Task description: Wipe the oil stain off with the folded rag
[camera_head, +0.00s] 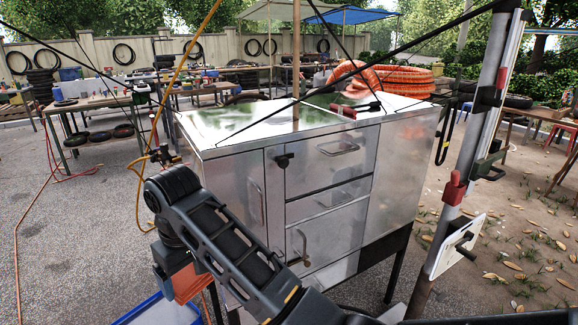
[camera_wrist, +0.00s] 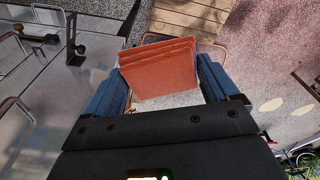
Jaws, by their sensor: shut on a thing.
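My gripper (camera_wrist: 166,88) is shut on the folded rag (camera_wrist: 158,66), an orange-red cloth in several layers held between its blue fingers. In the head view the rag (camera_head: 187,284) hangs below my wrist, left of the metal cart (camera_head: 330,170) and lower than its top. The cart's shiny top (camera_head: 240,122) carries dark green and pale patches that look like reflections. I cannot tell an oil stain from them. In the wrist view the cart's metal side (camera_wrist: 40,110) is at the left, apart from the rag.
A dark tool with reddish-brown parts (camera_head: 343,110) lies on the cart top. Orange hose coils (camera_head: 400,80) are behind it. A post with clamps (camera_head: 463,180) stands at the right. A blue-rimmed container (camera_head: 150,308) is at the lower left. A yellow hose (camera_head: 140,190) hangs by the cart's left corner.

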